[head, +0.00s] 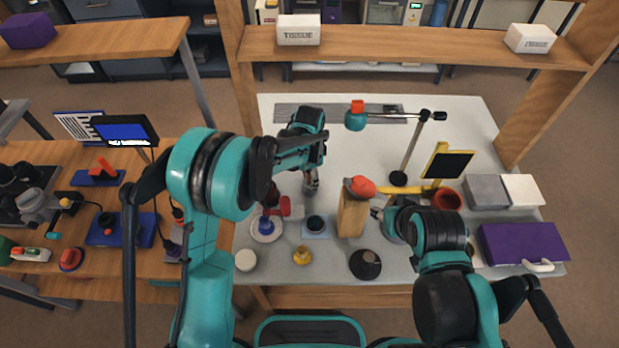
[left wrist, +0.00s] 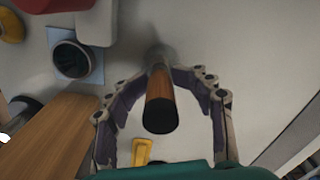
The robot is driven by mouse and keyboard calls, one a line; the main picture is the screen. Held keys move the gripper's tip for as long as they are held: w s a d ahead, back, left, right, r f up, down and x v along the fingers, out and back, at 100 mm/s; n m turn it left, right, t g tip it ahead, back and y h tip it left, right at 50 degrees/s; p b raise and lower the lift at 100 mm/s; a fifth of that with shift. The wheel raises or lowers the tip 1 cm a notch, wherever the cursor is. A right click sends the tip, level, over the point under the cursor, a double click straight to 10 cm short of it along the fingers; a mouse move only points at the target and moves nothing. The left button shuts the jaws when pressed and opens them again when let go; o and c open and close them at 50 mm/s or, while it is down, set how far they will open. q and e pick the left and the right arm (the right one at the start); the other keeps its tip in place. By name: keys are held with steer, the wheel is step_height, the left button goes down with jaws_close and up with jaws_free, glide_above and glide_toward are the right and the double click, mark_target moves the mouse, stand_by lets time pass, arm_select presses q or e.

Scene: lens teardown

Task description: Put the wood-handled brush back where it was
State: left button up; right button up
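The wood-handled brush (left wrist: 161,101) shows end-on in the left wrist view, with a brown handle and a dark end towards the camera.
A dark round cup (head: 315,223) on a light-blue square stands in front of my left gripper. A lamp (head: 404,150) stands behind.

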arm_select(q)
steer(key=shift+r, duration=0.25)
step_height(320, 180, up, 12)
steer(key=p, duration=0.4)
steer(key=shift+w, duration=0.1)
steer(key=shift+r, duration=0.4)
steer(key=shift+a+r, duration=0.25)
steer(key=s+a+r+n+t, duration=0.4)
steer(key=s+a+r+n, duration=0.3)
steer(key=s+a+r, duration=0.35)
steer(key=s+a+f+n+t, duration=0.2)
steer(key=s+a+n, duration=0.4)
steer(key=s, duration=0.5)
steer(key=shift+a+f+n+t, duration=0.2)
steer(key=shift+a+n+t, duration=0.15)
steer(key=shift+t, duration=0.25)
